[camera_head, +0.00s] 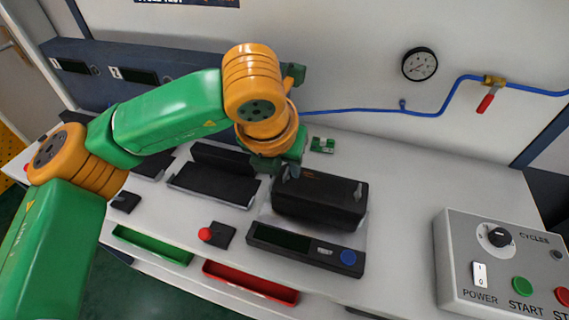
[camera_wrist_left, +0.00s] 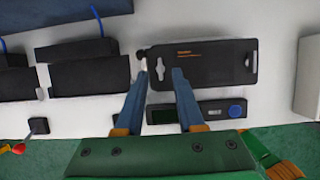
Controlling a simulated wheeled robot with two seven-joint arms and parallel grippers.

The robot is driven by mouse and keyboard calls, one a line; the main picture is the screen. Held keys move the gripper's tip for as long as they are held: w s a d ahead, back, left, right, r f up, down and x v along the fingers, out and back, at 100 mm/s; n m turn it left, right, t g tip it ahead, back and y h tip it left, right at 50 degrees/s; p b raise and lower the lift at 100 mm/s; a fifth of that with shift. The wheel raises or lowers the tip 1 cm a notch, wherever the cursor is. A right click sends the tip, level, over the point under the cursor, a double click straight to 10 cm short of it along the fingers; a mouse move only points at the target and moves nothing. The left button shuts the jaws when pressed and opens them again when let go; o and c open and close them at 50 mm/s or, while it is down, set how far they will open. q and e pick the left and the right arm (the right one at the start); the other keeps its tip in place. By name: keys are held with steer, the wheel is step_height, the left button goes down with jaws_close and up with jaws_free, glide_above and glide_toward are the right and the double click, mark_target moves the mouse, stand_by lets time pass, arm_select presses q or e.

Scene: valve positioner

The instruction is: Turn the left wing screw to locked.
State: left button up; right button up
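The black valve positioner (camera_head: 318,202) sits on the bench at the centre; it also shows in the left wrist view (camera_wrist_left: 208,72). A pale metal shape that looks like the left wing screw (camera_wrist_left: 160,68) is at the left end of its top. A smaller grey one (camera_wrist_left: 248,62) is at the right end. My left gripper (camera_wrist_left: 161,76) is above the left end, its two fingers apart on either side of the left screw. I cannot tell whether they touch it. In the head view, my left gripper (camera_head: 287,172) partly hides that end. My right gripper is not in view.
A console with a display (camera_head: 280,238) and blue button is in front of the positioner. An empty black cradle (camera_head: 215,185) stands to the left. A red-knobbed box (camera_head: 218,235) is nearby. A control box (camera_head: 500,265) stands at right. The bench between is clear.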

arm_select(q)
steer(key=shift+x, duration=0.95)
jaws_close()
